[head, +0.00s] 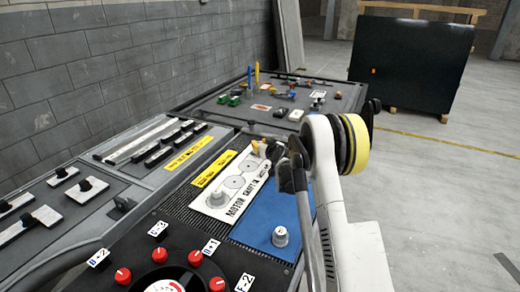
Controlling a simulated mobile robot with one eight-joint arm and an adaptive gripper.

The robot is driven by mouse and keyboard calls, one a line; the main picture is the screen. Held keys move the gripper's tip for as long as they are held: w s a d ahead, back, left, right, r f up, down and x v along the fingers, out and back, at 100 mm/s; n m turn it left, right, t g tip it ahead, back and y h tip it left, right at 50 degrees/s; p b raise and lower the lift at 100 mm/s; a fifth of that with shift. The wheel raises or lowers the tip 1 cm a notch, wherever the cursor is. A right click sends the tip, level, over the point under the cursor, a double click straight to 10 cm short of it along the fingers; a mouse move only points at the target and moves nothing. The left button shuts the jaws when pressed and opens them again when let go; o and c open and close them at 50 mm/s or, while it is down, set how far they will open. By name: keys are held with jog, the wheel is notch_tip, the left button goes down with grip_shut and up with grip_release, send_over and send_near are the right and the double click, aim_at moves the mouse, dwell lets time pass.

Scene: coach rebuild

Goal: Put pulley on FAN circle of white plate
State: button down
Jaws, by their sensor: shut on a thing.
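The white plate (206,204) lies on the bench with circles in a row and dark lettering along its right side. MOTOR and SHAFT can be read; the lettering at the far end is partly hidden by my gripper. The middle circle (234,182) and the far circle (249,166) show bare. A second grey pulley (280,237) stands on the blue mat (252,232). My gripper (265,151) is shut at the plate's far end. What it holds is mostly hidden and cannot be made out.
A control panel with red knobs (123,276) and a dial lies in front. Yellow labels (214,168) lie left of the plate. A dark table (340,98) with small coloured parts stands behind. A black board (411,62) stands at the back right. Open floor lies right.

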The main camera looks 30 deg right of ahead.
jog(key=shift+f, duration=0.15)
jog(key=shift+f, duration=0.15)
jog(key=c, duration=1.2)
grip_release()
